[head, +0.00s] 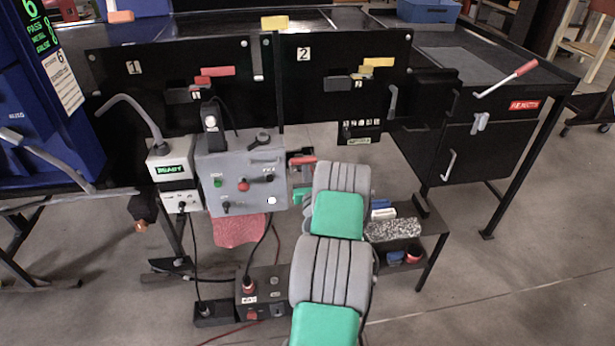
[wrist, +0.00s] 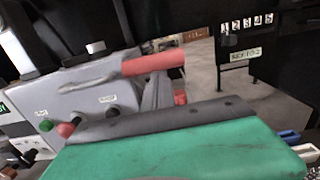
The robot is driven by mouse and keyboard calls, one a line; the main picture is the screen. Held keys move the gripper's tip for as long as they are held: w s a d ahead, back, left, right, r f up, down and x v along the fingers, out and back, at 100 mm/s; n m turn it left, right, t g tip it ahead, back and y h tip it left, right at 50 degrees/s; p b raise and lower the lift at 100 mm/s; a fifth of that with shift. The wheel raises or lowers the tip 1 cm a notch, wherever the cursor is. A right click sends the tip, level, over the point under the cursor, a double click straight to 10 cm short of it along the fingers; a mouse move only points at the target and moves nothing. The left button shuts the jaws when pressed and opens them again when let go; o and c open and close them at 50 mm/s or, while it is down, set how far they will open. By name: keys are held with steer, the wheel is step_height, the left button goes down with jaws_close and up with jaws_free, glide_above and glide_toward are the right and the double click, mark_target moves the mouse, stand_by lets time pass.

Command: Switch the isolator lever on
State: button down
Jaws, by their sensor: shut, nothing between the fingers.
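The isolator lever shows a red grip (wrist: 153,64) in the wrist view, lying nearly level beside the grey control box (wrist: 85,98). In the head view the red grip (head: 302,160) sticks out at the right side of the grey box (head: 215,165). My gripper (wrist: 158,92) is shut and empty, close below the red grip in the wrist view; I cannot tell whether they touch. Its green and dark body fills the bottom of that view.
A small unit with a lit READY display (head: 172,170) stands left of the box. Black panels marked 1 and 2 (head: 340,60) stand behind. A red-handled lever (head: 508,78) is at the right.

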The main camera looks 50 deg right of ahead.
steer(key=r+b+v, duration=0.1)
steer(key=b+v, duration=0.4)
steer(key=v, duration=0.4)
steer(key=shift+a+r, duration=0.15)
steer(key=shift+r, duration=0.1)
steer(key=shift+s, duration=0.15)
